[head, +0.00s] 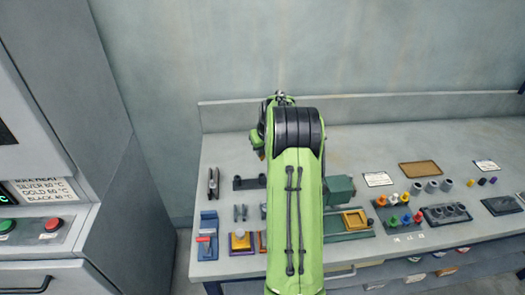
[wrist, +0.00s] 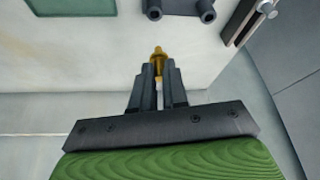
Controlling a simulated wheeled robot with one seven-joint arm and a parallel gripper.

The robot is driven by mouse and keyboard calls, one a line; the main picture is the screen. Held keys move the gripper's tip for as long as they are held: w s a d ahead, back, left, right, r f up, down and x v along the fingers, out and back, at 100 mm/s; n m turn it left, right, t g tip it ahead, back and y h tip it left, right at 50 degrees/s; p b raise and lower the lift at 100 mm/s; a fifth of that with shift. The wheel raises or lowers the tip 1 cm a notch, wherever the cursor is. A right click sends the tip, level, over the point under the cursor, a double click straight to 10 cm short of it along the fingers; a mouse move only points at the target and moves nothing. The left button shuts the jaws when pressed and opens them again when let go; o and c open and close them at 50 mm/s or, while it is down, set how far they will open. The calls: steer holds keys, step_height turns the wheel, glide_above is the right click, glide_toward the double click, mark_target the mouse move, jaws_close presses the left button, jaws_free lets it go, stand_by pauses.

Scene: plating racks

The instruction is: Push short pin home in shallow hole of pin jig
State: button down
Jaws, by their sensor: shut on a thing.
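My gripper (wrist: 159,72) is shut on a brass-coloured pin (wrist: 158,55), whose stepped end sticks out past the fingertips in the wrist view. The pin is clear of any hole there. In the head view my gripper is mostly hidden behind my green arm, above the back of the bench. A dark bar with two round posts (wrist: 180,7) lies beyond the pin at the top of the wrist view. It also shows in the head view (head: 248,183), left of my arm. I cannot tell whether this bar is the pin jig; no shallow hole is discernible.
A green vise-like block (head: 340,189) stands right of my arm. A blue fixture with a red lever (head: 207,238) and a dark upright clamp (head: 213,184) are at the left. Racks of coloured pegs (head: 398,212) stand at the right. The bench's back strip is mostly clear.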

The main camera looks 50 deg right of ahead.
steer(key=shift+s+f, duration=0.1)
steer(key=shift+d+f+b, duration=0.15)
steer(key=shift+f+b, duration=0.15)
steer(key=shift+b, duration=0.1)
step_height(320, 180, down, 5)
steer(key=b, duration=0.4)
steer(key=shift+f, duration=0.1)
stand_by(1.2)
steer(key=shift+f+b, duration=0.3)
steer(key=shift+f, duration=0.05)
steer(key=shift+f+b, duration=0.85)
steer(key=shift+f, duration=0.2)
steer(key=c, duration=1.1)
jaws_free()
